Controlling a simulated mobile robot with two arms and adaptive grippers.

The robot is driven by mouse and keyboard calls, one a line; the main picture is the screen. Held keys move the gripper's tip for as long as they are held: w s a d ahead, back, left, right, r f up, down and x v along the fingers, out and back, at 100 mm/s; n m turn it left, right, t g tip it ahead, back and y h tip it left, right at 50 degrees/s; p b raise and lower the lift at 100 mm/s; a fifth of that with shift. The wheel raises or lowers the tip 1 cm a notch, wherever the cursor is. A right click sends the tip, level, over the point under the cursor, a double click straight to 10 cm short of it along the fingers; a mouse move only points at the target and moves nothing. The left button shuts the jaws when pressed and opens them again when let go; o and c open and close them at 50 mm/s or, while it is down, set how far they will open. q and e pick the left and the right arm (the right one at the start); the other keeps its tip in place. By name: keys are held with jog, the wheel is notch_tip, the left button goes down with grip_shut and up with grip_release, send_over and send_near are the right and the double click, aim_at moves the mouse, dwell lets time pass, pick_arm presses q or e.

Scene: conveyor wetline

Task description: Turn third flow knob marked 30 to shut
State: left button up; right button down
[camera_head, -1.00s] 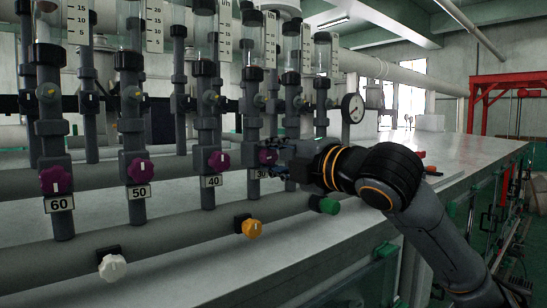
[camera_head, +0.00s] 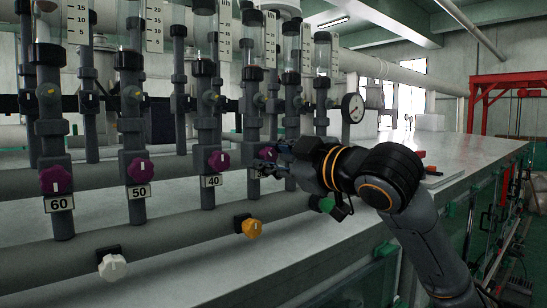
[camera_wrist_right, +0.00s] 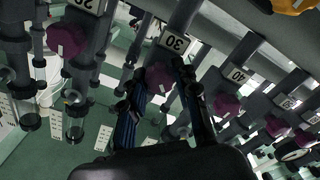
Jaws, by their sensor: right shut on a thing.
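The purple flow knob marked 30 (camera_head: 267,152) is on a grey vertical pipe, partly hidden by my right gripper (camera_head: 264,164). In the right wrist view, the picture is upside down, and this knob (camera_wrist_right: 159,77) shows between the two dark fingers of my right gripper (camera_wrist_right: 160,88), beside the label 30 (camera_wrist_right: 174,43). The gripper is shut on the knob. In the head view the label 30 is hidden behind the fingers. The mark on the knob is too small to read. My left gripper is not in view.
Purple knobs marked 40 (camera_head: 218,160), 50 (camera_head: 139,169) and 60 (camera_head: 56,180) stand to the left. Below are a white knob (camera_head: 112,266), a yellow knob (camera_head: 252,228) and a green knob (camera_head: 326,204) near my right wrist. A pressure gauge (camera_head: 353,108) stands behind.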

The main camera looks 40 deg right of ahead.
jog(key=m, duration=0.4)
jog(key=shift+m, duration=2.2)
jog(key=c, duration=1)
grip_release()
jog(key=shift+s, duration=0.2)
jog(key=s, duration=0.7)
jog(key=s+d, duration=0.1)
jog(key=s, duration=0.3)
jog(key=shift+s, duration=0.25)
